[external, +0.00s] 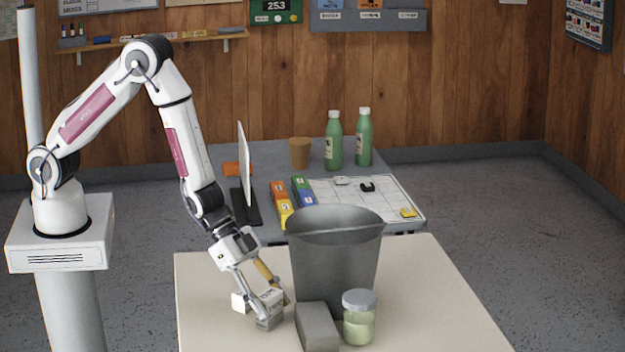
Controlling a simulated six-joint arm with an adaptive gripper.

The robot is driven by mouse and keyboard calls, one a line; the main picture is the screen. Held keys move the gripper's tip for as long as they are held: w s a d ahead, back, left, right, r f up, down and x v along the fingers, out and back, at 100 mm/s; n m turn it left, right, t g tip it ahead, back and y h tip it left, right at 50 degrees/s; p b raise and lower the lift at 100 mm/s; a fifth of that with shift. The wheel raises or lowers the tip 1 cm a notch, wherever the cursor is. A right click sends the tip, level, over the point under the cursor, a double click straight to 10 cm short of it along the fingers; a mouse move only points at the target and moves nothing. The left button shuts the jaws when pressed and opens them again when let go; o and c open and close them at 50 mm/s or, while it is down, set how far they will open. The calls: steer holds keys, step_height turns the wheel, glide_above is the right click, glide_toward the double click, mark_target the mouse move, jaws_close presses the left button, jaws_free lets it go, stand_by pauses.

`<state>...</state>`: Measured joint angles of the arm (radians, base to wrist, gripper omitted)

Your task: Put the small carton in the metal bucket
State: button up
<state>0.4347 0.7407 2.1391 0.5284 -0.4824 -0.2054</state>
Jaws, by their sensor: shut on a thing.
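The small carton (241,301) is a white box low over the cream table, left of the bucket. My gripper (271,306) is shut on it, with the fingers reaching down around it and hiding part of it. I cannot tell whether the carton touches the table. The metal bucket (336,274) is grey and stands upright on the table, just right of my gripper. Its open top faces up, and its rim is well above my fingertips. The inside bottom of the bucket is hidden.
A grey block (317,328) and a lidded glass jar (359,320) stand close in front of the bucket. The cream table (430,300) is clear to the right. Behind, a second table holds green bottles (334,142), a brown cup (299,153) and a white panel (244,165).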

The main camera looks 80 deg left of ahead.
steer(key=shift+f, duration=0.15)
steer(key=o, duration=1.5)
steer(key=shift+r, duration=0.25)
steer(key=shift+v, duration=5.9)
steer(key=shift+s+f, duration=0.1)
steer(key=shift+a, duration=0.1)
